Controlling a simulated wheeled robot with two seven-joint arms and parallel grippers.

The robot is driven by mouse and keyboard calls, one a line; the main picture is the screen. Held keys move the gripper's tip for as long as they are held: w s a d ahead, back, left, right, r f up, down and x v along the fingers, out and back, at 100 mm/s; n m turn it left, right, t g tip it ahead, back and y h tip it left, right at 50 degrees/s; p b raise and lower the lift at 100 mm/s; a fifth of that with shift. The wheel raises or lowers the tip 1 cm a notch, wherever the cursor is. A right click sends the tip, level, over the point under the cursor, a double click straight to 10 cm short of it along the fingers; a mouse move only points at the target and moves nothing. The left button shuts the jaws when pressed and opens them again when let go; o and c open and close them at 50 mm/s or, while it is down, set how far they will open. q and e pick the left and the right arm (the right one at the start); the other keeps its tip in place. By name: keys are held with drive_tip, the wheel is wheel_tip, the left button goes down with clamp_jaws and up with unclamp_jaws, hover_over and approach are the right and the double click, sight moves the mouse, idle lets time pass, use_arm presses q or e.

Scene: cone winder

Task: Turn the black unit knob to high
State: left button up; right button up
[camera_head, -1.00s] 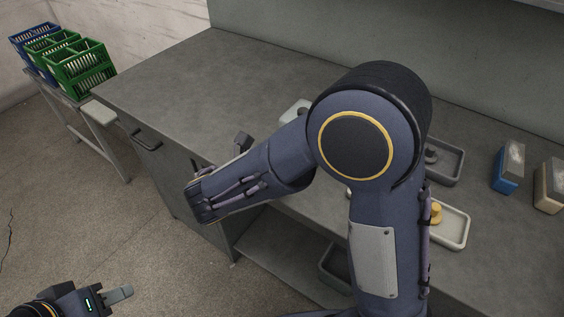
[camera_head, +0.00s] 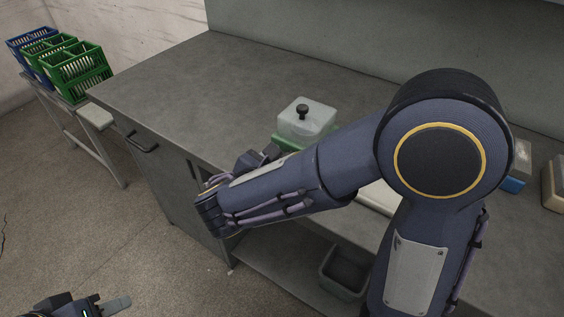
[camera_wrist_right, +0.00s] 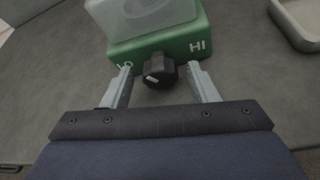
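The unit is a green box with a clear cover (camera_head: 307,121) and a dark knob on top, standing on the bench in the head view; my right arm hides part of its green base. A pale pointer line on the knob faces left and down. My right gripper (camera_wrist_right: 163,84) is open, with one finger on each side of the knob, apart from it. My left gripper (camera_head: 117,304) is at the bottom left, over the floor.
The grey bench (camera_head: 240,75) is clear at left and back. A pale tray (camera_wrist_right: 300,22) lies right of the unit. A blue-based container (camera_head: 516,168) and a beige one (camera_head: 555,183) stand farther right. A dark bin (camera_head: 345,270) is on the lower shelf. Crates (camera_head: 75,65) stand at far left.

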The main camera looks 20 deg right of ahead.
use_arm(q)
drive_tip(key=shift+r+p, duration=0.45)
use_arm(e)
drive_tip(key=v, duration=0.7)
drive_tip(key=shift+s+a, duration=0.25)
drive_tip(key=shift+r, duration=0.15)
